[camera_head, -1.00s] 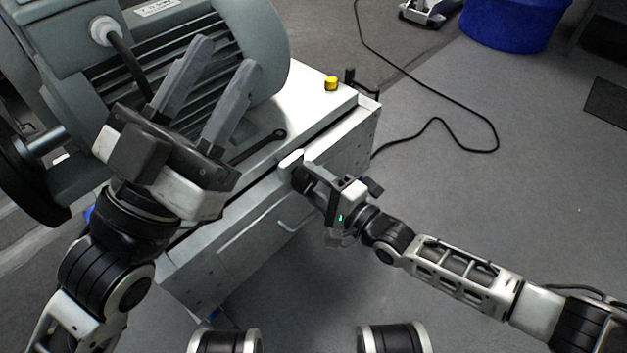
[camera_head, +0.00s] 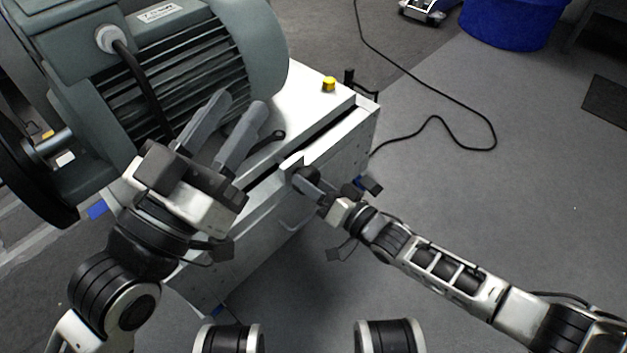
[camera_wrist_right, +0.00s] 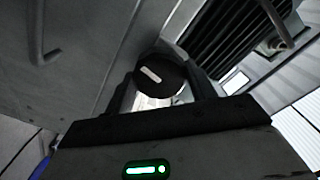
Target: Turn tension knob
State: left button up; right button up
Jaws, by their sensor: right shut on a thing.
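The tension knob (camera_wrist_right: 161,76) is a black round knob with a short white mark on its face, seen in the right wrist view. My right gripper (camera_wrist_right: 165,92) is shut on it, with one finger on each side. In the head view my right gripper (camera_head: 304,178) is at the front edge of the cabinet, and the knob is mostly hidden there. My left gripper (camera_head: 240,112) is open and empty, held in front of the motor, with its fingers pointing up and to the right.
A large grey-green finned motor (camera_head: 200,62) stands on the white cabinet (camera_head: 300,95). A yellow button (camera_head: 329,84) sits near the cabinet's back corner. A black cable (camera_head: 440,120) lies on the floor at right. A blue bin (camera_head: 510,22) stands at the back. The floor at right is mostly clear.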

pick_arm(q)
jog(key=f+n, duration=0.1)
jog(key=f+n+g+y+p, duration=0.1)
jog(key=f+n+g, duration=0.1)
jog(key=shift+s+d+f+p, duration=0.2)
jog(key=shift+s+f+p, duration=0.1)
jog(key=shift+s+p, duration=0.05)
pick_arm(e)
jog(key=n, duration=1.2)
jog(key=shift+n, duration=0.4)
pick_arm(q)
jog(key=shift+y, duration=0.3)
pick_arm(e)
jog(key=shift+s, duration=0.1)
jog(key=o, duration=1)
